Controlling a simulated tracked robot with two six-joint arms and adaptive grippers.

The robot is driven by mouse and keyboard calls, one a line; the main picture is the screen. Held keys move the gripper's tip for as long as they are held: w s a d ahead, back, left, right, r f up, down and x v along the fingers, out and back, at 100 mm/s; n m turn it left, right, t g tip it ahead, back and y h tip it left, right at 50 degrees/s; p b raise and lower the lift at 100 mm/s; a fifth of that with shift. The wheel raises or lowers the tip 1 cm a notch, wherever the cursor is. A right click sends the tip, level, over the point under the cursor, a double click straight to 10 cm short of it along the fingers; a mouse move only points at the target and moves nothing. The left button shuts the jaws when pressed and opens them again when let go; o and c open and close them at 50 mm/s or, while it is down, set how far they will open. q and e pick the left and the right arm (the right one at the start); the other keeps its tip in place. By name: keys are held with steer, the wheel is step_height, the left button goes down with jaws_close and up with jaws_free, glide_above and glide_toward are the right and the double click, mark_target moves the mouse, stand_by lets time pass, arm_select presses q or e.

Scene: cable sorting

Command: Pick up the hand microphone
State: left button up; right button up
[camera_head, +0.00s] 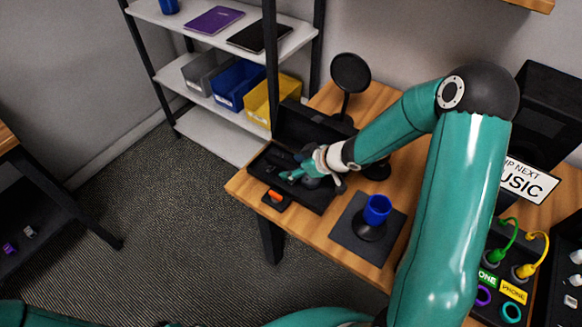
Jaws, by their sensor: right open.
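A black open case (325,203) lies on the wooden table, its lid raised at the back. Dark shapes lie inside it, partly hidden by my gripper. The hand microphone may be among them, but I cannot make it out for certain. My right gripper (297,176) is open, reaching in from the right over the case with its fingers low at the tray. I cannot tell whether they touch anything. My left gripper is out of view.
A blue cup-like object (377,209) on a black base stands on a dark mat (395,237) right of the case. A small orange item (275,196) lies in front. A round black disc on a stand (350,73) rises behind. Cables and plugs (506,240) are at the right.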

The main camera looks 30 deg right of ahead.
steer(key=shift+w+f, duration=0.1)
jaws_close()
stand_by(0.3)
